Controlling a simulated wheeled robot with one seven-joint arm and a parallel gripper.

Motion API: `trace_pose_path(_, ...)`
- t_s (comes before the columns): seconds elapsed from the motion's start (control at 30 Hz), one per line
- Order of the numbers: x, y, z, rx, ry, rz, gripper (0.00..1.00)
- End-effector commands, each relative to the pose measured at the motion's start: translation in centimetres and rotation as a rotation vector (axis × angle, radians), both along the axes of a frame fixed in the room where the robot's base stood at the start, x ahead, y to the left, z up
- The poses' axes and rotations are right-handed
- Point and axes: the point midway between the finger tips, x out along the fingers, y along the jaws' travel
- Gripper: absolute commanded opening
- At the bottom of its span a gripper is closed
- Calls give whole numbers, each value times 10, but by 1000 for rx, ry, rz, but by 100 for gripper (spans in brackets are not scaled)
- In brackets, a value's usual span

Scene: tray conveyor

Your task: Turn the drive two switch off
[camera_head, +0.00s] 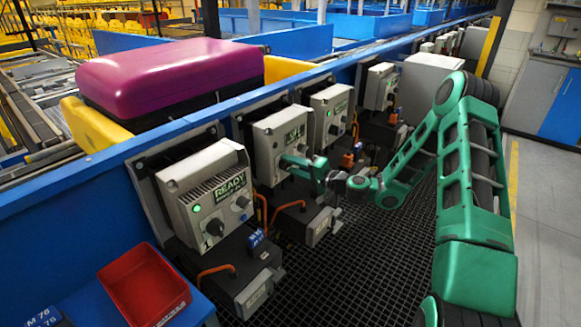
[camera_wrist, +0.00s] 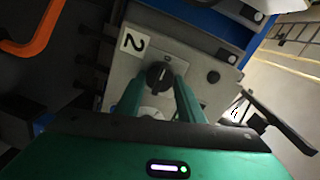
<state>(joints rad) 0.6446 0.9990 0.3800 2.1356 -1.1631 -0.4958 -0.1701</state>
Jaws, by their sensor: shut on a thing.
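The drive two box (camera_head: 270,150) is the second grey unit along the blue conveyor side. In the wrist view its face (camera_wrist: 190,62) carries a white label with a 2 (camera_wrist: 132,42). A black rotary switch (camera_wrist: 157,74) with a pale pointer mark sits on that face. My gripper (camera_wrist: 157,84) has its green fingers on either side of this switch, shut on it. In the head view my gripper (camera_head: 287,162) reaches the lower part of the drive two box and hides the switch. A second black knob (camera_wrist: 213,76) sits apart on the same face.
The drive one box (camera_head: 205,190) stands nearer, with a READY display and a green light. More drive boxes (camera_head: 328,110) follow farther back. A red bin (camera_head: 145,287) sits at front left. A purple suitcase (camera_head: 170,75) lies on the conveyor. Dark grating covers the floor.

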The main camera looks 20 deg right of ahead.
Motion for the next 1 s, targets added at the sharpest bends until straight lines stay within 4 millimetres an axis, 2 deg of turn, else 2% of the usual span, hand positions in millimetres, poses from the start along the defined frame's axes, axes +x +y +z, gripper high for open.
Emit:
trace_pose_path(0.27, -1, -1, -4, -6, 7, 0, 12)
trace_pose_path(0.3, -1, -1, -4, -6, 7, 0, 42)
trace_pose_path(0.37, -1, -1, -4, -5, 7, 0, 54)
trace_pose_path(0.73, -4, -3, -2, -2, 4, 0, 54)
trace_pose_path(0.87, -16, -13, -1, -2, 6, -3, 54)
trace_pose_path(1.0, -37, -28, 1, -1, 8, -4, 54)
